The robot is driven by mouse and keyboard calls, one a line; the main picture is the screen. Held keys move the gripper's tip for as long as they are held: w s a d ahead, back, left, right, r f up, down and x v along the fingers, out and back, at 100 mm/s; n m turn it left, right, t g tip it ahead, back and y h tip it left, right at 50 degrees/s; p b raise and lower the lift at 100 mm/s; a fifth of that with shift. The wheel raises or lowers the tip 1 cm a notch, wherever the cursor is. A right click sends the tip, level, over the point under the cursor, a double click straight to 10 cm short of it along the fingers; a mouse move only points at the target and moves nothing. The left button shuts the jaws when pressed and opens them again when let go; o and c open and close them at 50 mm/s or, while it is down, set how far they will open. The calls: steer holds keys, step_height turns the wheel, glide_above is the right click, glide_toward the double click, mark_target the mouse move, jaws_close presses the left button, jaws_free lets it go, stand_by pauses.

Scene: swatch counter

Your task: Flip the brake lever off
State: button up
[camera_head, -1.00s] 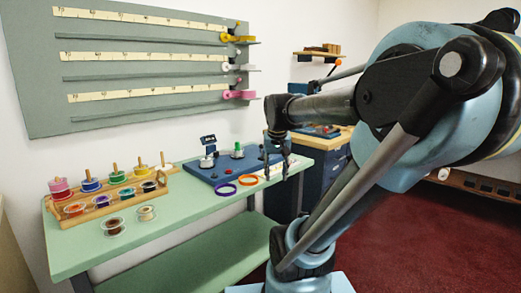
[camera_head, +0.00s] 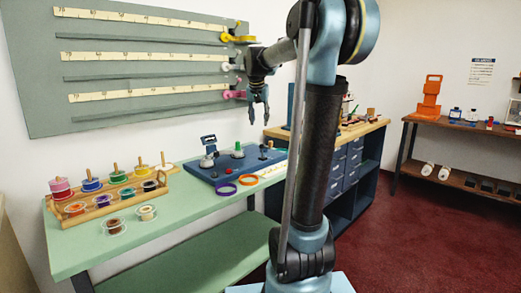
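The blue base plate (camera_head: 222,176) lies at the right end of the green counter. It carries a small dark upright lever (camera_head: 263,152) at its right side, which may be the brake lever; its exact tilt is too small to read. A green-topped spindle (camera_head: 238,150) and a grey post with a dark display (camera_head: 208,150) also stand on the plate. My gripper (camera_head: 259,118) hangs fingers down in the air above the lever, clear of it. Its two fingers are spread apart, with nothing visible between them.
A wooden rack with several coloured spools (camera_head: 110,195) stands to the left on the counter. A wall board (camera_head: 135,70) with tape strips is behind. A wooden-topped workbench (camera_head: 350,133) stands to the right.

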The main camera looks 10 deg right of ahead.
mark_target(262, 147)
steer(key=x, duration=1.6)
steer(key=shift+f, duration=0.2)
jaws_close()
